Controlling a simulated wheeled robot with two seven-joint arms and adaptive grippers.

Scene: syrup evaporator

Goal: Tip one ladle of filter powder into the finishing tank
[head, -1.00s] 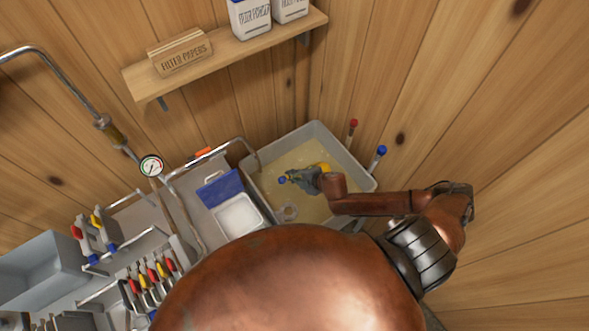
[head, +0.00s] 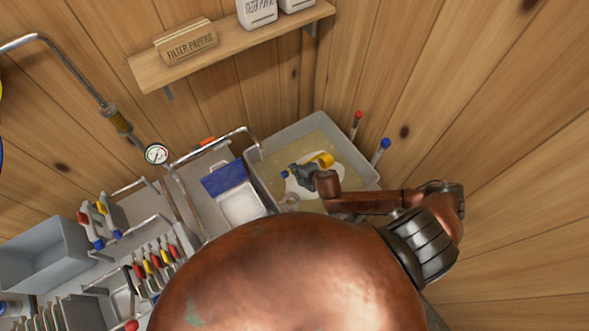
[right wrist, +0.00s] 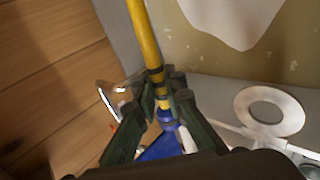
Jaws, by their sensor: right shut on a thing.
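The finishing tank (head: 342,147) is a grey open tub of amber liquid in the corner, near the middle of the head view. My right gripper (head: 302,176) is over it, shut on the handle of a ladle (head: 325,160) with yellow parts and a blue end. In the right wrist view the yellow handle (right wrist: 147,40) runs up between the fingers (right wrist: 160,95) and its head is out of frame. A white powder patch (head: 300,191) lies in the tank below the ladle; it also shows in the wrist view (right wrist: 230,20). My left gripper is not in view.
White powder containers (head: 257,12) and a filter papers box (head: 187,44) stand on the wall shelf (head: 235,42).

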